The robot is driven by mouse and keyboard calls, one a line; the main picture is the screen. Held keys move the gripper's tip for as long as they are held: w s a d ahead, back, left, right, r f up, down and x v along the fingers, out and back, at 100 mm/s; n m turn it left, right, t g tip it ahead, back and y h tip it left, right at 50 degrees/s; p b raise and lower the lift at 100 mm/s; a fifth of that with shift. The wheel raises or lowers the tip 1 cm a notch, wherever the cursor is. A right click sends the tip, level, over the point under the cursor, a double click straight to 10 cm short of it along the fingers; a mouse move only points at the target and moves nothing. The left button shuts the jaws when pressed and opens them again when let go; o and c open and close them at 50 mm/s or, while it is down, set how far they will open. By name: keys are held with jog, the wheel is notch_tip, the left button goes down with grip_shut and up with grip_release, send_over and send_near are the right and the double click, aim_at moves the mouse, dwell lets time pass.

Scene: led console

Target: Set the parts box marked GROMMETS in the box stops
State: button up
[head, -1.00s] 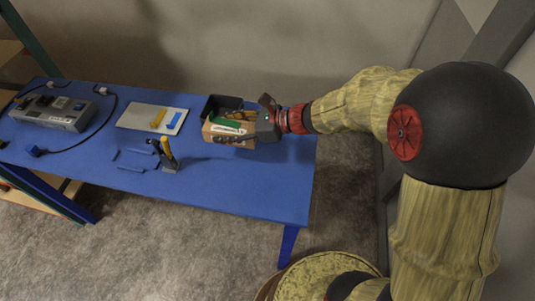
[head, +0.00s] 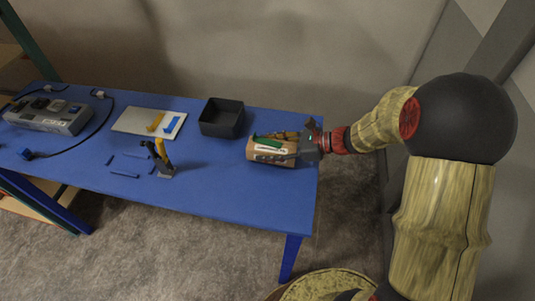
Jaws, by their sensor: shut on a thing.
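A brown parts box (head: 265,157) with a white label and a green item on top is at the right end of the blue table in the head view. The label's lettering is too small to read. My gripper (head: 303,146) is shut on the box's right side. I cannot tell whether the box touches the table. The box stops are thin blue strips (head: 124,174) on the table, left of centre. A small upright tool or clamp with a yellow and black handle (head: 161,154) stands at their right side.
A black open bin (head: 222,118) stands behind and left of the box. A pale board (head: 137,121) carries a yellow and a blue piece. A grey console (head: 52,114) with cables is at the far left. The table front between clamp and box is clear.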

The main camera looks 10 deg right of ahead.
jog(key=shift+f, duration=0.85)
jog(key=shift+r, duration=0.1)
jog(key=o, duration=1.2)
jog(key=shift+o, duration=0.2)
